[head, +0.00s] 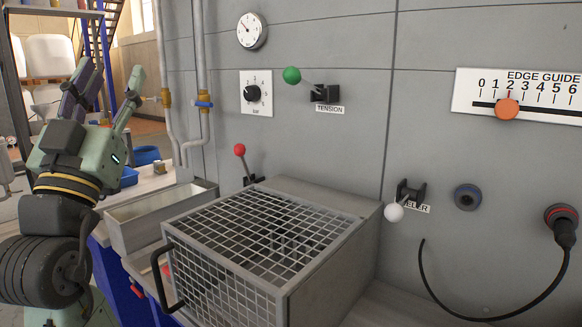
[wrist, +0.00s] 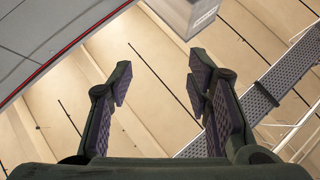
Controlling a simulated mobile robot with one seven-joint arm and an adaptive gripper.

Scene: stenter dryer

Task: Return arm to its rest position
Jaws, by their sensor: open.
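My gripper (head: 106,92) is raised at the left of the head view, its fingers pointing up. It is open and empty, apart from the grey machine panel (head: 330,140). In the wrist view my gripper (wrist: 158,82) shows two spread fingers with nothing between them. Behind them are the pale ceiling or wall and a perforated metal walkway (wrist: 250,105).
A wire-mesh guard box (head: 265,235) with a black handle stands at the front, with a metal tray (head: 155,215) beside it. Levers with green (head: 291,75), red (head: 239,150) and white (head: 394,212) knobs stick out. A black cable (head: 470,312) hangs at the right.

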